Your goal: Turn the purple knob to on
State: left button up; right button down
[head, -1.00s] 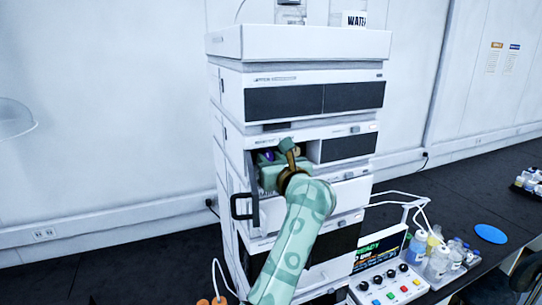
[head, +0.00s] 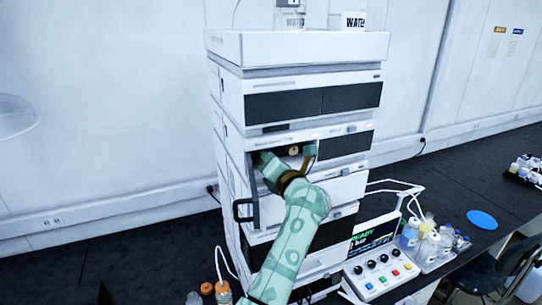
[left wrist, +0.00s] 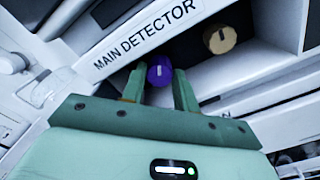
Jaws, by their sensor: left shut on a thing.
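The purple knob (left wrist: 160,73) shows in the left wrist view, between the two fingers of my left gripper (left wrist: 158,82), below the "MAIN DETECTOR" label (left wrist: 145,30). Its white mark points roughly up in that picture. My left gripper is shut on the knob. In the head view my left gripper (head: 281,165) reaches into the open recess of the white stack (head: 260,85), and the knob is hidden behind it. A tan knob (left wrist: 219,39) sits to the right of the purple one; it also shows in the head view (head: 294,150). My right gripper is out of view.
A black handle (head: 238,210) stands out at the stack's left front, close to my left arm. A control box (head: 380,277) with buttons and a screen (head: 375,236) stands to the lower right, with several bottles beside it. A blue disc (head: 482,219) lies on the dark bench.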

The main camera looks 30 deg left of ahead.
pick_arm(q)
jog(key=shift+f, duration=0.1)
dwell(0.5)
jog(key=o, duration=1)
